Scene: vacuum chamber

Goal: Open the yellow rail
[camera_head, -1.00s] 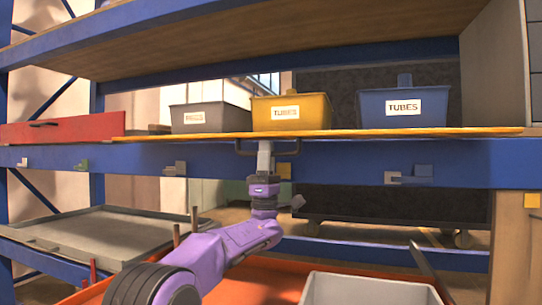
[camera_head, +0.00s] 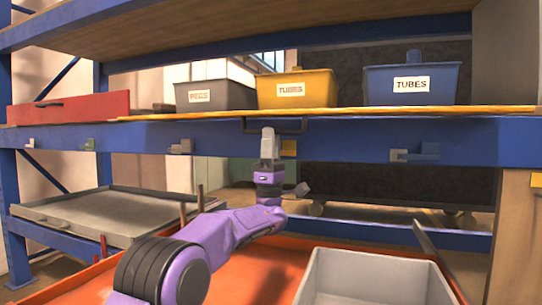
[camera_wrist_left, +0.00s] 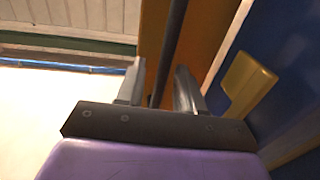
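The yellow rail (camera_head: 400,111) is a thin yellow board along the front of the shelf, with bins on it. Its dark handle (camera_head: 292,126) hangs below the front edge; in the wrist view it is a dark bar (camera_wrist_left: 173,40). My left gripper (camera_head: 269,132) points up at the handle from below, its fingertips overlapping it in the head view. In the left wrist view its two fingers (camera_wrist_left: 160,68) stand apart, with the bar showing between them and gaps on both sides. How deep the bar sits is unclear. My right gripper is not in view.
A grey bin (camera_head: 215,95), a yellow bin (camera_head: 296,90) and a blue bin (camera_head: 412,84) stand on the rail. A red drawer (camera_head: 68,108) is at left. Below are a grey tray (camera_head: 100,212) and a grey box (camera_head: 370,280).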

